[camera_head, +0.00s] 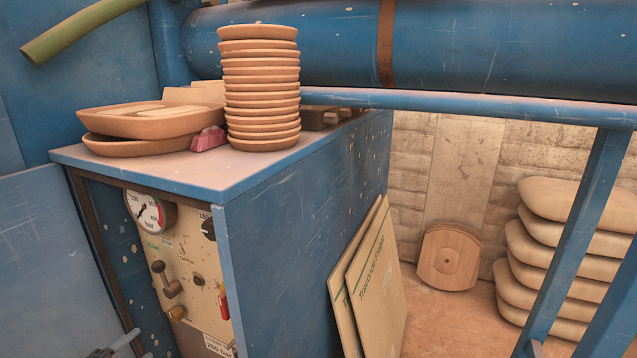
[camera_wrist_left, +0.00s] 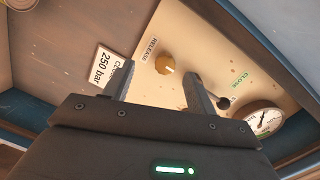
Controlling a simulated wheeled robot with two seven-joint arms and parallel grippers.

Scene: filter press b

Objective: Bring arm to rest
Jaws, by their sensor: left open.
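My left gripper (camera_head: 118,346) just shows at the bottom left edge of the head view, left of the control panel (camera_head: 190,262). In the left wrist view my left gripper (camera_wrist_left: 158,84) has its two fingers apart with nothing between them, and it faces the panel. Beyond the fingers is the orange-brown knob (camera_wrist_left: 166,66) by the RELEASE label, seemingly clear of them. The same knob (camera_head: 177,314) is low on the panel in the head view. A dark-knobbed lever (camera_head: 165,280) and a round pressure gauge (camera_head: 145,212) sit above it. My right gripper is not in view.
The blue cabinet (camera_head: 290,235) carries a tall stack of round plates (camera_head: 262,90) and larger trays (camera_head: 135,122). Cardboard sheets (camera_head: 372,280) lean on its side. Filled sacks (camera_head: 560,250) stand behind a blue frame post (camera_head: 580,235). A blue pipe (camera_head: 470,45) crosses above.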

